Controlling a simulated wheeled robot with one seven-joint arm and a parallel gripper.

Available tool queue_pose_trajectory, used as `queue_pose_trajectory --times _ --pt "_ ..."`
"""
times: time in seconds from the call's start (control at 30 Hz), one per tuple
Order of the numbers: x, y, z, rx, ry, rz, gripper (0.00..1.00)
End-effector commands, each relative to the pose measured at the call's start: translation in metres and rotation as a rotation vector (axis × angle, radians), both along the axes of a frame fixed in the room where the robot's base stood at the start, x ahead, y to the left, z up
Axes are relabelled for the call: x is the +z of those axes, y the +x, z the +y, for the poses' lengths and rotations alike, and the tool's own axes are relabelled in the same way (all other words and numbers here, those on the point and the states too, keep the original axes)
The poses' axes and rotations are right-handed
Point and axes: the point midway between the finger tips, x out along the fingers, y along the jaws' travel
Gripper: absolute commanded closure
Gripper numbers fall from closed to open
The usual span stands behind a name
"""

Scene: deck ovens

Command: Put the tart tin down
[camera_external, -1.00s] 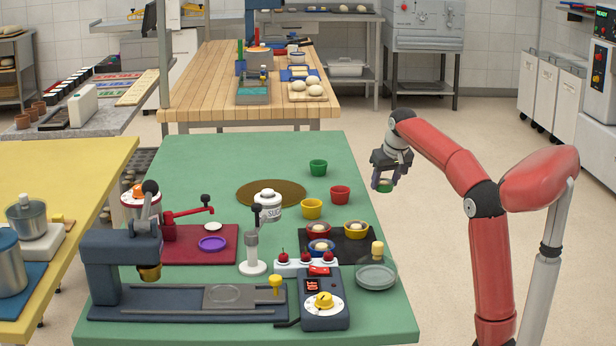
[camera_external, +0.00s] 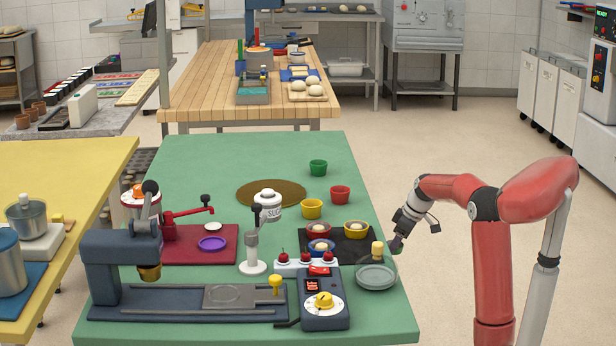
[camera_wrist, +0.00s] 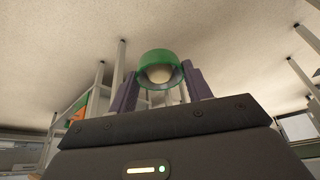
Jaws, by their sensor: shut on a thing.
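My gripper (camera_external: 397,247) is at the right edge of the green table, just right of the black mat and above the grey-green plate (camera_external: 376,280). In the wrist view its purple fingers (camera_wrist: 159,88) are shut on a green tart tin (camera_wrist: 156,56) with a pale round ball in it. In the external view only a little of the held tin shows.
A row of red-knobbed pieces (camera_external: 304,267) and a dark control box (camera_external: 324,310) lie left of the plate. The table's front right corner (camera_external: 385,325) is clear.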

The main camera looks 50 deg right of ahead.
Motion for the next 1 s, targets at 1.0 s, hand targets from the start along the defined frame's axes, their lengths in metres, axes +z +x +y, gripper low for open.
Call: queue_pose_trajectory --times 1.0 --pt "-0.118 0.033 0.139 -0.276 0.0 -0.009 0.73"
